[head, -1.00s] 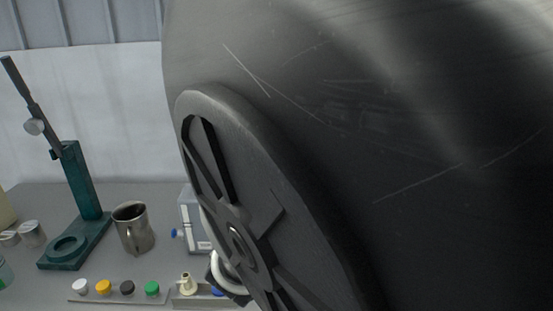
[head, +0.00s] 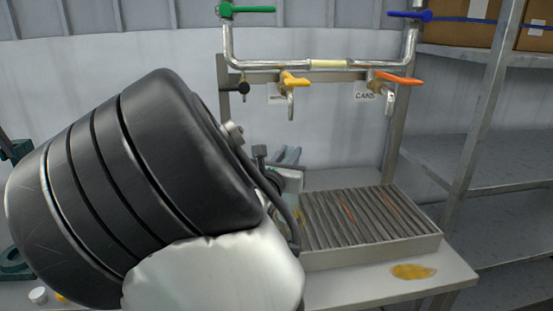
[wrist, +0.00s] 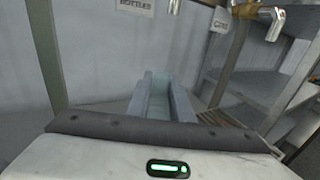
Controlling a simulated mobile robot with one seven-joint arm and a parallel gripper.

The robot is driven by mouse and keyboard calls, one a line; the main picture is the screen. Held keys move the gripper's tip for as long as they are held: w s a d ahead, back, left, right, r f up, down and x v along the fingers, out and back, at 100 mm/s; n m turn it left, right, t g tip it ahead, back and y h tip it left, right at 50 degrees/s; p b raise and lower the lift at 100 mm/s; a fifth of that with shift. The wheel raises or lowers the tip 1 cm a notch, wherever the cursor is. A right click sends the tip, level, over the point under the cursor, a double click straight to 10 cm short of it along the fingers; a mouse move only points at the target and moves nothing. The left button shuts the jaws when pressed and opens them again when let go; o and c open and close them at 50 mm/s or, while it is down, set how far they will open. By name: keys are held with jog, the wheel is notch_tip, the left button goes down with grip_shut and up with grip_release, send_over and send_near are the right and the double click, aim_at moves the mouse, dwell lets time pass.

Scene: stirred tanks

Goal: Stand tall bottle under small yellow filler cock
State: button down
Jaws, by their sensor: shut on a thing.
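The small yellow filler cock (head: 294,79) hangs from the pipe rack at the middle of the head view, its steel spout pointing down. Its spout tip shows at the top of the wrist view (wrist: 175,5), right of a "BOTTLES" label. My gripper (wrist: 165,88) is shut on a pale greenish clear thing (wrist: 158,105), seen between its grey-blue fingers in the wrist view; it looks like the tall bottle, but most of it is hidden. In the head view my arm hides most of my gripper (head: 287,156), which is left of the slatted tray and lower than the cock.
A slatted drip tray (head: 345,255) lies on the bench below the cocks. An orange-handled cock (head: 399,79) marked "CANS" is to the right, a small black one (head: 238,88) to the left. A yellow spill (head: 413,271) lies in front. Shelving (head: 490,150) stands right.

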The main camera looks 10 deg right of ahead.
jog(key=shift+f, duration=0.15)
jog(key=shift+f, duration=0.15)
jog(key=c, duration=1.6)
grip_release()
jog(key=shift+o, duration=0.2)
